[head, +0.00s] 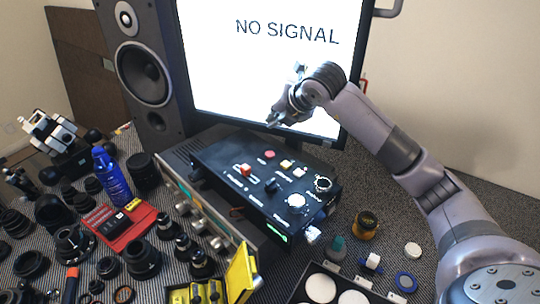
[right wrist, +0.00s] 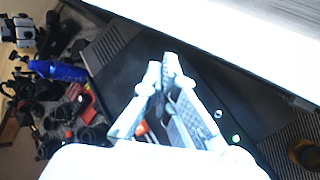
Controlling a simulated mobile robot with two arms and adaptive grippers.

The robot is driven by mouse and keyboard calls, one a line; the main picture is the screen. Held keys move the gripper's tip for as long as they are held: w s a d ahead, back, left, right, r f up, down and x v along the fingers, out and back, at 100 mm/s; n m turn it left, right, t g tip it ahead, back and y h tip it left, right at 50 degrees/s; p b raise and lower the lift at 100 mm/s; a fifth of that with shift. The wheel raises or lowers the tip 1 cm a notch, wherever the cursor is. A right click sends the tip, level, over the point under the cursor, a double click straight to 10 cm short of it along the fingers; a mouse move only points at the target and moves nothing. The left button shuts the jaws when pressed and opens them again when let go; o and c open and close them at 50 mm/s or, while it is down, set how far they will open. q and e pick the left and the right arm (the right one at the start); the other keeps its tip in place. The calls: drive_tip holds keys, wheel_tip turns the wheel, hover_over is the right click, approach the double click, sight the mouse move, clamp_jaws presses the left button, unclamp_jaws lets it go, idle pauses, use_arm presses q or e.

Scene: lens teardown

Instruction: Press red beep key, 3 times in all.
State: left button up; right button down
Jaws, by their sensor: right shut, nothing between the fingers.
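A black control box (head: 232,181) lies on top of a grey unit and carries several keys and knobs. Two red keys show on it: a round, flat one (head: 269,154) near the back edge and a raised one (head: 245,170) at the left. I cannot read which label is the beep key's. My right gripper (head: 275,121) is shut and empty, above the box's back edge in front of the monitor, apart from both keys. In the right wrist view its fingertips (right wrist: 166,66) meet; an orange-red spot shows behind the fingers. My left gripper is not in view.
The monitor (head: 270,50) reading "NO SIGNAL" stands close behind the right gripper. A speaker (head: 143,75) stands at the left. Lens parts, a blue bottle (head: 111,178) and a red case (head: 120,224) crowd the left table. Small jars and caps lie right of the box.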

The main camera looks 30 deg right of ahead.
drive_tip(key=b, duration=0.4)
hover_over(273, 153)
wheel_tip(273, 153, down, 6)
drive_tip(key=shift+f, duration=0.25)
drive_tip(key=shift+w+f, duration=0.1)
drive_tip(key=shift+f, duration=0.25)
drive_tip(key=shift+b, duration=0.3)
idle(0.4)
drive_tip(key=shift+f+b, duration=0.4)
drive_tip(key=shift+b, duration=0.05)
drive_tip(key=shift+f+b, duration=0.45)
drive_tip(key=shift+b, duration=0.1)
idle(0.5)
drive_tip(key=shift+r, duration=0.15)
drive_tip(key=shift+r+p, duration=0.45)
drive_tip(key=shift+r, duration=0.25)
